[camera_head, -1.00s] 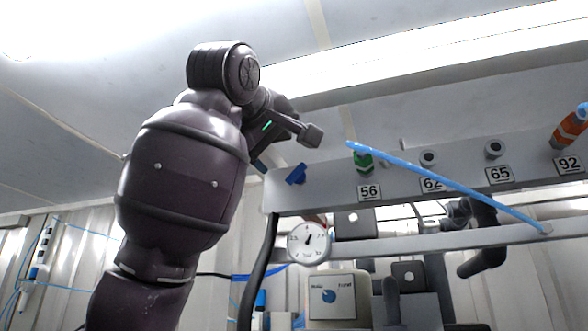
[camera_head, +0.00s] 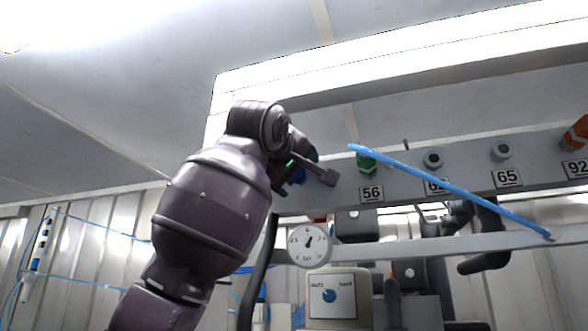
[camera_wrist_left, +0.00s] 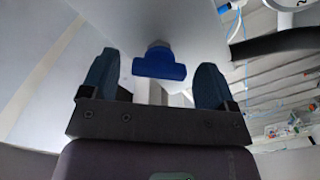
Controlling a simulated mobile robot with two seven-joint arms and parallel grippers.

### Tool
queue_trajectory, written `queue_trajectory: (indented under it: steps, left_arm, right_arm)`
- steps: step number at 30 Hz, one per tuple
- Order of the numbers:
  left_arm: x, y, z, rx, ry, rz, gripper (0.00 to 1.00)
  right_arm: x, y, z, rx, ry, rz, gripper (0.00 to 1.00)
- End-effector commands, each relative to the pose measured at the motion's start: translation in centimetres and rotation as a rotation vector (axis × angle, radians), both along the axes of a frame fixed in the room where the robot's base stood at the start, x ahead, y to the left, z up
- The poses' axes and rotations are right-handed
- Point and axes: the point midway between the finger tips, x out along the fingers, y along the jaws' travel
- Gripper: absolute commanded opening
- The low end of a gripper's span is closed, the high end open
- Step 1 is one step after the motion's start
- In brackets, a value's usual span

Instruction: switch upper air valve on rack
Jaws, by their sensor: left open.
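The blue valve handle (camera_wrist_left: 159,63) is T-shaped and sits on the pale rack beam in the left wrist view. In the head view the blue valve handle (camera_head: 297,176) shows only in part, behind my left gripper, at the left end of the beam. My left gripper (camera_head: 307,183) is open and close to the handle. In the left wrist view the handle appears between the two fingers of the gripper (camera_wrist_left: 157,75), ahead of them, with gaps on both sides. I see no contact.
The upper rack beam (camera_head: 405,192) carries number plates, a green fitting (camera_head: 366,163) and an orange fitting (camera_head: 574,134). A blue tube (camera_head: 450,187) slants across it. Below are a round gauge (camera_head: 308,243), a selector box (camera_head: 332,297) and a black hose (camera_head: 262,270).

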Motion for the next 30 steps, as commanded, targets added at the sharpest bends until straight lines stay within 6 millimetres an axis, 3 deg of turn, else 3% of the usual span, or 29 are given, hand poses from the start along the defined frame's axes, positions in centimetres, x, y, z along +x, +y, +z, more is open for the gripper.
queue_trajectory:
  steps: [2,12,22,30]
  left_arm:
    - [-0.01,0.0,-0.01,0.0,0.0,0.0,0.81]
    - [-0.04,0.02,0.01,0.0,0.0,0.0,0.32]
    - [-0.05,0.05,0.01,0.055,-0.018,0.001,0.32]
    - [-0.08,0.06,0.05,0.229,-0.075,0.001,0.32]
  right_arm:
    - [-0.01,0.0,-0.04,0.0,0.0,0.0,0.43]
    - [-0.01,0.0,0.03,0.0,-0.001,0.0,0.43]
    - [0.07,0.02,0.14,0.0,-0.006,0.001,0.43]
    - [0.09,0.03,-0.07,0.0,-0.006,0.001,0.43]
